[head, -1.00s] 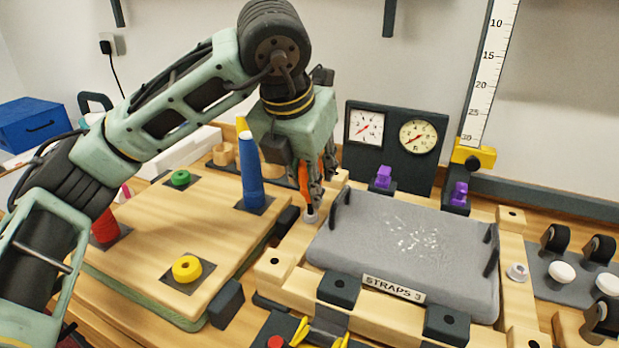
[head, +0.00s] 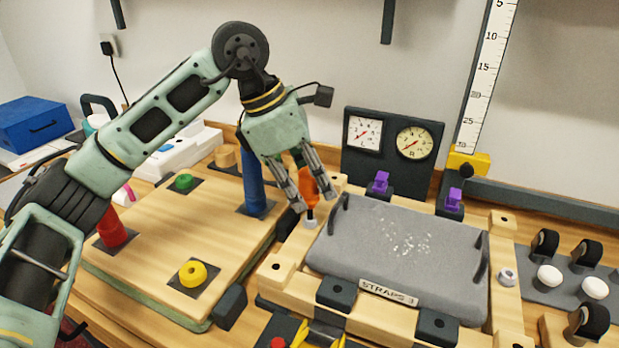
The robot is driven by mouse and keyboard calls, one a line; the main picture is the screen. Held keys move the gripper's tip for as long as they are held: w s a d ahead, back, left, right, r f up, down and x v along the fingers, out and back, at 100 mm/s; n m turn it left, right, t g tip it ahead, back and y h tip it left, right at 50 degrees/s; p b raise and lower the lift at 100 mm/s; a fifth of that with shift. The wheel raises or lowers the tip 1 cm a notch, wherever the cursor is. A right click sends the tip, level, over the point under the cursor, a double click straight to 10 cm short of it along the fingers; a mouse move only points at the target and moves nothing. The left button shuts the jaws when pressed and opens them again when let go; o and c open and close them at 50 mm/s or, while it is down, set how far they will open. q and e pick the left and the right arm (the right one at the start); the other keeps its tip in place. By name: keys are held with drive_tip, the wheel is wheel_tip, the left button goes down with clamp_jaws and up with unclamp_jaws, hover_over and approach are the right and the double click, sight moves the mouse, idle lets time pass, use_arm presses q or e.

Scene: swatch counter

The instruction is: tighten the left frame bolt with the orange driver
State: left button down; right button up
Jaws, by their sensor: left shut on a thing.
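The orange driver (head: 307,186) stands nearly upright over the left side of the wooden frame (head: 298,247). My left gripper (head: 314,201) is shut on the driver, with a finger on either side of it. The driver's dark shaft points down at the pale left frame bolt (head: 310,223), and its tip appears to meet the bolt head. I cannot tell whether it is seated in the head. Another pale bolt (head: 507,277) sits on the frame's right side. My right gripper is not in view.
A grey padded panel (head: 350,245) labelled STRAPS 3 fills the frame. A peg board (head: 146,246) with red, green, yellow and blue pieces lies to the left. Two dials (head: 390,167) and purple clamps (head: 380,183) stand behind. Rollers (head: 545,243) are at the right.

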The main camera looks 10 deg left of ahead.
use_arm(q)
drive_tip(key=c, duration=1.7)
unclamp_jaws()
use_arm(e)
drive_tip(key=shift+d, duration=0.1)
use_arm(q)
drive_tip(key=shift+o, duration=0.2)
